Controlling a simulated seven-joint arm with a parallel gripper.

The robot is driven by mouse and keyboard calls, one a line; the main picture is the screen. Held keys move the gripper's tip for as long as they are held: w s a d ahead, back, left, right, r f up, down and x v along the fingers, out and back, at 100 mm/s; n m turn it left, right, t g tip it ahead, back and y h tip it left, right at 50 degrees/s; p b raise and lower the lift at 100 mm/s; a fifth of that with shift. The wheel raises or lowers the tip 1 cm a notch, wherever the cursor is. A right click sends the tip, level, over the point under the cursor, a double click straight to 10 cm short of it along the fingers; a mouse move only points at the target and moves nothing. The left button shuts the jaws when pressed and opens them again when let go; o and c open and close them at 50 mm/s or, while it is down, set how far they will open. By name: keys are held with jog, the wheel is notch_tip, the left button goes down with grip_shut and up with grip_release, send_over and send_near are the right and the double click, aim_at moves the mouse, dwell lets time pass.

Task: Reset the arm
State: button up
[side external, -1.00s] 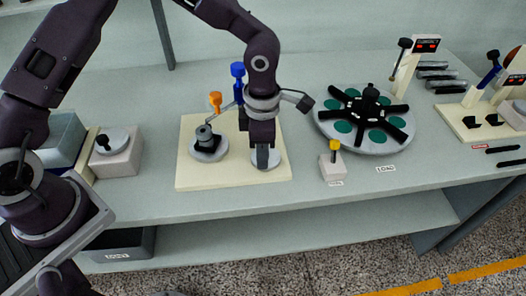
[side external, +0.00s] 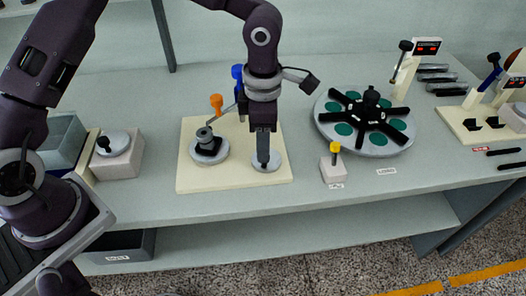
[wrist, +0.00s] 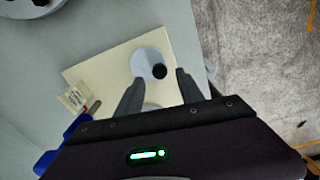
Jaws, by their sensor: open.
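My gripper (side external: 263,158) points down over the right grey disc (side external: 267,166) on the cream board (side external: 235,180). In the side view I cannot tell whether it touches that disc. In the wrist view my gripper (wrist: 157,80) has its two fingers apart, with nothing held between them. A pale disc with a black knob (wrist: 159,71) lies just beyond the fingertips, on the cream board (wrist: 92,72). The left disc (side external: 208,152) carries a black and grey part. An orange-topped post (side external: 216,101) and a blue-topped post (side external: 238,73) stand behind.
A round turntable (side external: 364,148) with black arms and green pads stands to the right. A yellow-knobbed block (side external: 333,168) is between it and the board. A grey block with a round top (side external: 118,160) is at left. The bench front edge is clear.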

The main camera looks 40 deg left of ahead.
notch_tip(320, 180, up, 2)
jog(key=shift+r, duration=0.15)
jog(key=s+a+r+n+t+y, duration=0.25)
jog(key=s+a+r+n, duration=0.85)
jog(key=n, duration=1)
jog(key=s+a+r+n+t+h, duration=0.1)
jog(key=s+n, duration=0.4)
jog(key=n, duration=0.7)
jog(key=s+a+r+n+t+h, duration=0.1)
jog(key=s+n, duration=0.5)
jog(key=n, duration=0.7)
notch_tip(320, 180, up, 3)
jog(key=shift+s+f+n+t, duration=0.15)
jog(key=shift+n+t, duration=0.15)
jog(key=shift+t, duration=0.25)
jog(key=shift+a+h, duration=0.1)
jog(key=shift+h, duration=0.15)
jog(key=shift+c, duration=0.5)
